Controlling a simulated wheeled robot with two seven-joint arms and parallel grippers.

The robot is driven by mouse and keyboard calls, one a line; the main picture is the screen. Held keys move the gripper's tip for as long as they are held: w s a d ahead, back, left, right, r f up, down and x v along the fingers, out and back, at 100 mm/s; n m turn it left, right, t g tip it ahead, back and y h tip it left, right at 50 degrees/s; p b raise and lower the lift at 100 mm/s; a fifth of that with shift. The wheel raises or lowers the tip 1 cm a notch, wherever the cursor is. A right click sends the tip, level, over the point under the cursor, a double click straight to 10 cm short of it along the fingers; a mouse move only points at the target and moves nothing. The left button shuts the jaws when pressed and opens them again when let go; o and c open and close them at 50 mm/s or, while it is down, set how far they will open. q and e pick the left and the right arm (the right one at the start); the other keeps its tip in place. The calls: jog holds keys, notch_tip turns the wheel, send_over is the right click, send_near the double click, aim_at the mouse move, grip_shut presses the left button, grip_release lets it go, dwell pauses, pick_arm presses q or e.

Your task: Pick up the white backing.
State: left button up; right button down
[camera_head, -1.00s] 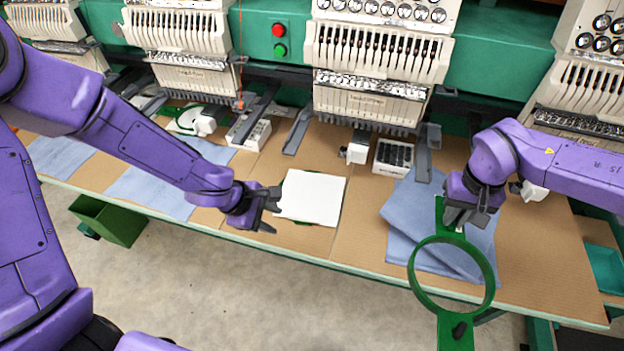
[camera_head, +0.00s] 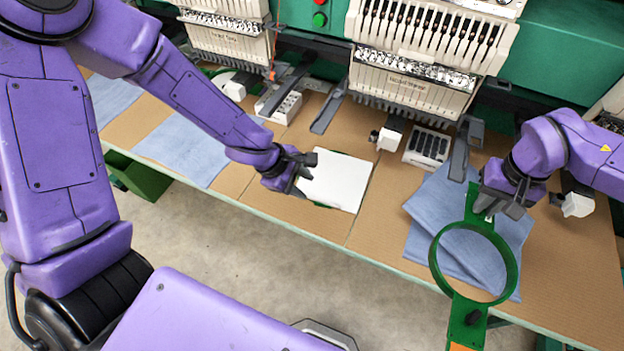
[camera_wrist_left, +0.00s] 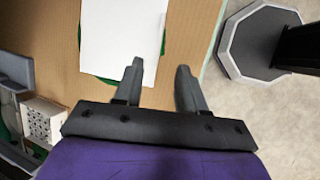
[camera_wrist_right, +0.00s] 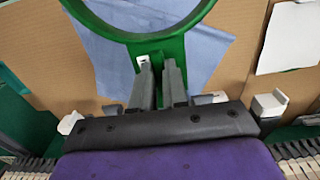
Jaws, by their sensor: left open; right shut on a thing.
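The white backing (camera_head: 337,182) is a flat white sheet on the brown table, with a green edge showing under it. It also shows in the left wrist view (camera_wrist_left: 122,40) and at the top right of the right wrist view (camera_wrist_right: 292,38). My left gripper (camera_head: 304,172) is open and empty at the sheet's left edge; in the left wrist view its fingers (camera_wrist_left: 160,80) point toward the sheet's near end. My right gripper (camera_head: 498,203) is shut on a green hoop (camera_head: 434,252), a ring with a long handle, held over blue cloths.
Folded blue cloths (camera_head: 425,212) lie on the table (camera_head: 385,240) under the hoop, with more blue cloth (camera_head: 185,150) at left. Embroidery machine heads (camera_head: 420,65) stand along the back. A green bin (camera_head: 137,177) sits below the table's front edge.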

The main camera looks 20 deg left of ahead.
aim_at(323, 201)
pick_arm(q)
jog(key=b+x, duration=0.3)
jog(key=x, duration=0.7)
jog(key=shift+w+f+b, duration=0.1)
jog(key=shift+f+b, duration=0.2)
jog(key=shift+b, duration=0.1)
pick_arm(e)
notch_tip(323, 201, down, 4)
jog(key=shift+f, duration=0.25)
pick_arm(q)
grip_shut()
